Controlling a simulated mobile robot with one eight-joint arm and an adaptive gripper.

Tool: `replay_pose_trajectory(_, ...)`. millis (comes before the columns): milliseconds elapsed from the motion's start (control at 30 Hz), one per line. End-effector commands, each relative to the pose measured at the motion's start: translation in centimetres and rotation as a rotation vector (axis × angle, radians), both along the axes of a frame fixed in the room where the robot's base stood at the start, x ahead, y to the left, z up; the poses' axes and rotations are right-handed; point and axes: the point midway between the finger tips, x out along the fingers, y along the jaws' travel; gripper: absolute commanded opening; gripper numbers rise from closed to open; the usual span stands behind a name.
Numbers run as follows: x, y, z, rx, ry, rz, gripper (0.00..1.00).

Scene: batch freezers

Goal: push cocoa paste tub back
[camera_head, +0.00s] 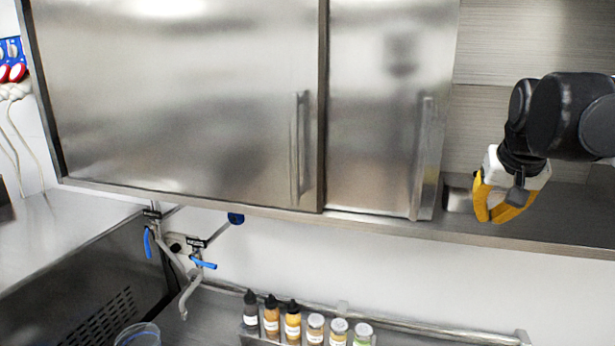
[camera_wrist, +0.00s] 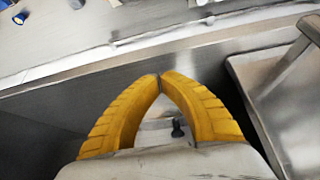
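My gripper (camera_head: 489,217) is at the open right end of the steel wall cabinet, in front of the shelf. Its two yellow fingers are shut, with the tips meeting in the wrist view (camera_wrist: 160,76). Nothing is pinched between the tips. A small grey metallic container (camera_head: 457,195) stands on the shelf, just left of the fingers and beside the door edge. I cannot tell if it is the cocoa paste tub, as no label is readable. I cannot tell whether the fingers touch it.
Steel sliding doors (camera_head: 388,110) with upright handles cover the cabinet's left and middle. The shelf's front edge (camera_head: 540,244) runs below my gripper. Several bottles and jars (camera_head: 293,322) stand in a rack below. Taps with blue levers (camera_head: 203,263) are at lower left.

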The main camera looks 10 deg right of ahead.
Motion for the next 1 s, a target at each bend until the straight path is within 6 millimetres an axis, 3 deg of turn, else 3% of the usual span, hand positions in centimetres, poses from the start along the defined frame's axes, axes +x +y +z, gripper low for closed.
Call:
replay_pose_trajectory(100, 1.1, -0.6, -2.0, 0.000, 0.000, 0.000, 0.00)
replay_pose_trajectory(400, 4.1, -2.3, -1.7, 0.000, 0.000, 0.000, 0.00)
replay_pose_trajectory(867, 4.7, -2.6, -1.7, 0.000, 0.000, 0.000, 0.00)
replay_pose_trajectory(1000, 6.8, -3.8, -1.7, 0.000, 0.000, 0.000, 0.00)
